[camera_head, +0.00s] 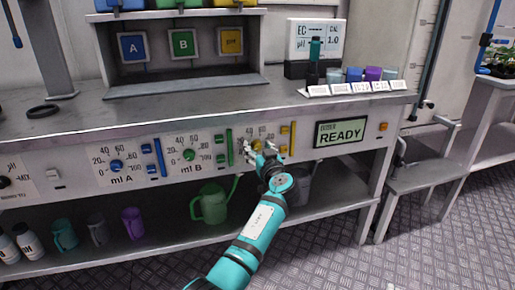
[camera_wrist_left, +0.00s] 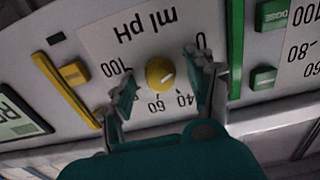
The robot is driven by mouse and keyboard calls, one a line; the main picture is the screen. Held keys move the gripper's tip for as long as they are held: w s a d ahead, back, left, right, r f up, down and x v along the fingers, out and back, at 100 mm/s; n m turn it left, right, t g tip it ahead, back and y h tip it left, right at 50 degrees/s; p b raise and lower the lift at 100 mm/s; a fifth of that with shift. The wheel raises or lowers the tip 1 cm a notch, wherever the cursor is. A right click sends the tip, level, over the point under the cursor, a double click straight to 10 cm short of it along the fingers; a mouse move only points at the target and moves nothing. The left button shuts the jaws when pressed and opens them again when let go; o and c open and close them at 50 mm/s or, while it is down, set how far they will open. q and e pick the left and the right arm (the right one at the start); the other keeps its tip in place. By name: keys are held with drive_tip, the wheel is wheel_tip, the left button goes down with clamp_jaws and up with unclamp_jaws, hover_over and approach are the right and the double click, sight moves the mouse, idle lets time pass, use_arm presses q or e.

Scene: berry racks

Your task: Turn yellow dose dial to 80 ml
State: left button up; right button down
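The yellow dose dial (camera_wrist_left: 160,74) sits on the "ml pH" panel, seen upside down in the left wrist view. Its white mark points to the right, toward the low-number side of the scale. The 0, 40, 60 and 100 marks show; 20 and 80 seem hidden behind my fingers. My left gripper (camera_wrist_left: 163,88) is open, one finger on each side of the dial, with gaps to it. In the head view my left gripper (camera_head: 261,152) is at the panel and partly covers the dial (camera_head: 257,146). My right gripper is not in view.
A yellow slider (camera_head: 292,138) and a green slider (camera_head: 229,147) flank the dial. The blue dial (camera_head: 116,166) and green dial (camera_head: 189,155) are farther left. A display (camera_head: 341,132) reads "READY". A green watering can (camera_head: 211,204) stands on the shelf below.

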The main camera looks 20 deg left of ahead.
use_arm(q)
drive_tip(key=c, duration=1.1)
